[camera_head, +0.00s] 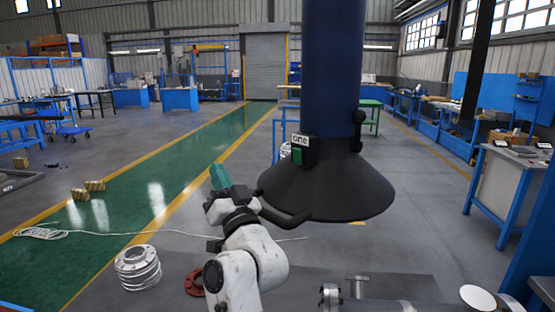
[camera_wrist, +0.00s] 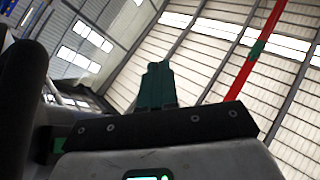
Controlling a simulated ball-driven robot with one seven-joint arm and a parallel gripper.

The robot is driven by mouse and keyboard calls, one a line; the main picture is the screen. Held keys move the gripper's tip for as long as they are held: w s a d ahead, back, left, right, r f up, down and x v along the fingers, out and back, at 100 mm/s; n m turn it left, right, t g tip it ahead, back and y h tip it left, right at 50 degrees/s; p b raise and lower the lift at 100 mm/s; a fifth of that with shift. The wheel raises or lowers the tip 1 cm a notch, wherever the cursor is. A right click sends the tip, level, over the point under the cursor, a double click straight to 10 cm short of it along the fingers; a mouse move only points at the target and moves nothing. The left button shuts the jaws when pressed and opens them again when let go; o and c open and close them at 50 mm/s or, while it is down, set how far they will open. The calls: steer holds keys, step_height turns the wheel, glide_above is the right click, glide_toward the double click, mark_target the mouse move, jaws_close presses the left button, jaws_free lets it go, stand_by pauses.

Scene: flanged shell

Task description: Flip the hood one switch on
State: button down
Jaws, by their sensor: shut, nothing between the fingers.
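The black conical hood (camera_head: 330,195) hangs from a thick dark blue duct (camera_head: 333,70) in the centre of the head view. A small switch box (camera_head: 303,151) labelled "one" sits on the hood's upper left, with a green switch face below the label. Whether the switch is on or off cannot be told. My gripper (camera_head: 220,176), with green fingers, is left of the hood and a little lower than the switch box, apart from it. In the wrist view my gripper (camera_wrist: 157,80) points up toward the roof, its fingers together and empty. The switch does not show there.
A curved dark handle (camera_head: 285,217) runs along the hood's lower left, close to my wrist. A white flanged shell (camera_head: 137,267) and a red ring (camera_head: 195,282) lie below left. A flanged pipe (camera_head: 375,303) is at the bottom right. Open space lies left of the hood.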

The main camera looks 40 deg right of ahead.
steer(key=s+d+r+m+g+h, duration=0.1)
steer(key=r+m+g+h, duration=0.1)
steer(key=m+g+h, duration=0.35)
steer(key=s+d+r+m+g+h+b, duration=0.1)
steer(key=r+m+g+h, duration=0.15)
steer(key=m+h, duration=0.45)
steer(key=s+d+r+m+g+h, duration=0.1)
steer(key=r+m+g+h, duration=0.15)
steer(key=m+h, duration=0.4)
steer(key=s+a+f+m+g+y, duration=0.3)
steer(key=f+m+g, duration=0.4)
steer(key=m+g, duration=0.3)
steer(key=shift+s+a+g+y+b, duration=0.15)
steer(key=shift+s+g+y+b, duration=0.25)
steer(key=shift+g+y, duration=0.5)
steer(key=p, duration=0.5)
glide_toward(296, 151)
steer(key=d, duration=0.3)
steer(key=d+r, duration=0.1)
steer(key=d, duration=0.1)
steer(key=shift+w+d, duration=0.2)
steer(key=shift+d+f, duration=0.1)
steer(key=shift+d, duration=0.6)
